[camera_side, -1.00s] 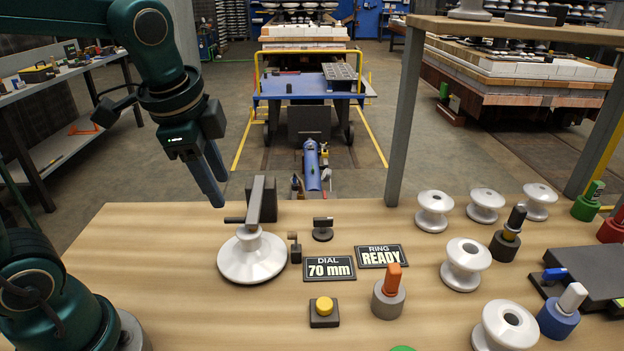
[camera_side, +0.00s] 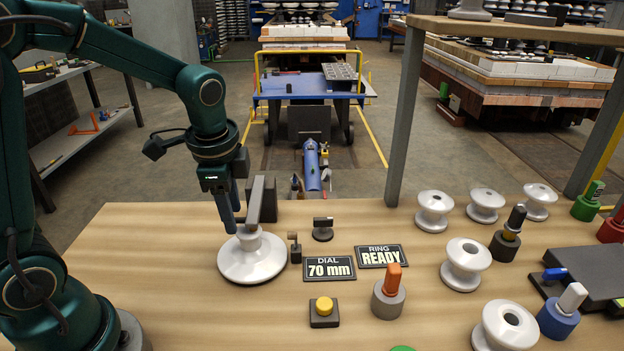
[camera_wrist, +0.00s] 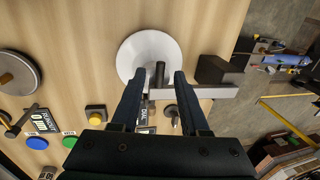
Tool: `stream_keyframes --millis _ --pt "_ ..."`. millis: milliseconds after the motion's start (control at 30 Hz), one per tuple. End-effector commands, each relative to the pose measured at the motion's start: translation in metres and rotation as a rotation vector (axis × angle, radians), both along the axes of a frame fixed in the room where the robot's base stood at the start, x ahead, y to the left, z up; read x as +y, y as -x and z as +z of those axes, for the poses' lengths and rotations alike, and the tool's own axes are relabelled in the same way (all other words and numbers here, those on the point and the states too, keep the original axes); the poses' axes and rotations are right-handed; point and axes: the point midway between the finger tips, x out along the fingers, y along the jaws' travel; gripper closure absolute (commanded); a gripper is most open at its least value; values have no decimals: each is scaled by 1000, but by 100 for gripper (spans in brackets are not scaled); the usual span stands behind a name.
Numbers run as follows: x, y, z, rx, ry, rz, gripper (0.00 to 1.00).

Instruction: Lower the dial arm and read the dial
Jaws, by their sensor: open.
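The dial arm (camera_side: 263,199) is a grey bar reaching from a dark block (camera_side: 261,188) to above a white insulator disc (camera_side: 252,262) on the table. In the wrist view the bar (camera_wrist: 205,92) passes beyond the fingertips, with a dark handle (camera_wrist: 160,75) between them. My gripper (camera_side: 230,225) is open at the bar's left side, above the disc; it also shows in the wrist view (camera_wrist: 158,78). Contact with the handle cannot be told. The dial sign (camera_side: 329,269) reads "DIAL 70 mm". The ring sign (camera_side: 380,256) reads "RING READY".
A yellow button (camera_side: 324,308) and an orange-handled plug gauge (camera_side: 389,293) stand in front of the signs. White spools (camera_side: 467,264) stand to the right. A shelf post (camera_side: 403,120) rises at the back. A small dark stand (camera_side: 323,229) is right of the bar.

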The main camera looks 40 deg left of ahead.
Motion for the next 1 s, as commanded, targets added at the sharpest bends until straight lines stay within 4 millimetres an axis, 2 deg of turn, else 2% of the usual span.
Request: stream_keyframes --millis 67,100,167,200,233,1000 --pt "0 0 0 0 0 0 55" --pt "0 0 0 0 0 0 59" --pt "0 0 0 0 0 0 82" --pt "0 0 0 0 0 0 97" --pt "0 0 0 0 0 0 100" --pt "0 0 0 0 0 -1 100"
